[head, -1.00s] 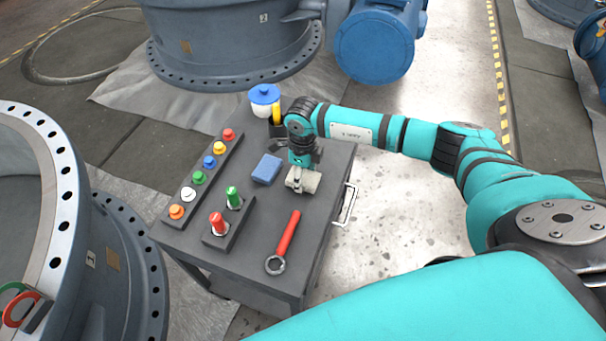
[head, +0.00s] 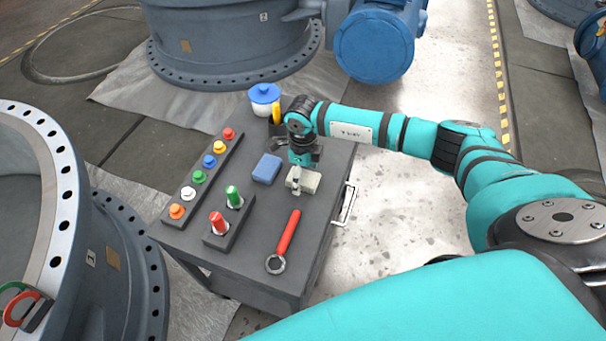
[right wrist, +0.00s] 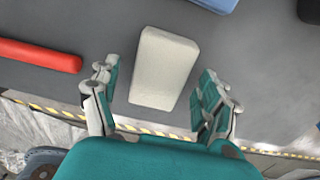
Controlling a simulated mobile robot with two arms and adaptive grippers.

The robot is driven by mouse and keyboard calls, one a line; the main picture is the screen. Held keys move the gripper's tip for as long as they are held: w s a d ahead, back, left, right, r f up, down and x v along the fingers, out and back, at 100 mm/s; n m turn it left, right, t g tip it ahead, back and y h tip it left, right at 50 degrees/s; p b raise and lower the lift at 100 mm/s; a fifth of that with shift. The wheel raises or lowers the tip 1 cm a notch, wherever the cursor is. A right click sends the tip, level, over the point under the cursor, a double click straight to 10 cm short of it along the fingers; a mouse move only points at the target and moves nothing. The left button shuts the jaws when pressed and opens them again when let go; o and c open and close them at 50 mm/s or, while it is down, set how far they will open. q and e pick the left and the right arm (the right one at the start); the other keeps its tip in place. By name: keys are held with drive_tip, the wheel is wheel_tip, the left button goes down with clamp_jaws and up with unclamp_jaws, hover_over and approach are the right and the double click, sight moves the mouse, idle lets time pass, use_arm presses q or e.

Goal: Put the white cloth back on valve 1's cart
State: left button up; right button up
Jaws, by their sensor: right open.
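The white cloth (head: 306,183) is a folded off-white block lying on the dark grey cart (head: 262,227), near its right edge. In the right wrist view the cloth (right wrist: 163,68) lies flat on the cart top, between and just beyond the fingertips. My right gripper (head: 297,183) points down over the cloth. In the right wrist view the right gripper (right wrist: 160,90) is open, with a finger apart from the cloth on each side. The left gripper is not in view.
The cart also bears a blue sponge (head: 267,168), a red wrench (head: 284,240), a row of coloured knobs (head: 204,175), red and green handles in a holder (head: 228,218), and a blue-lidded container (head: 264,100). Large valves (head: 235,40) stand behind and at left.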

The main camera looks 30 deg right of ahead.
sight(303, 177)
wheel_tip(303, 177, up, 12)
drive_tip(key=shift+f+b, duration=0.25)
drive_tip(key=shift+b, duration=0.1)
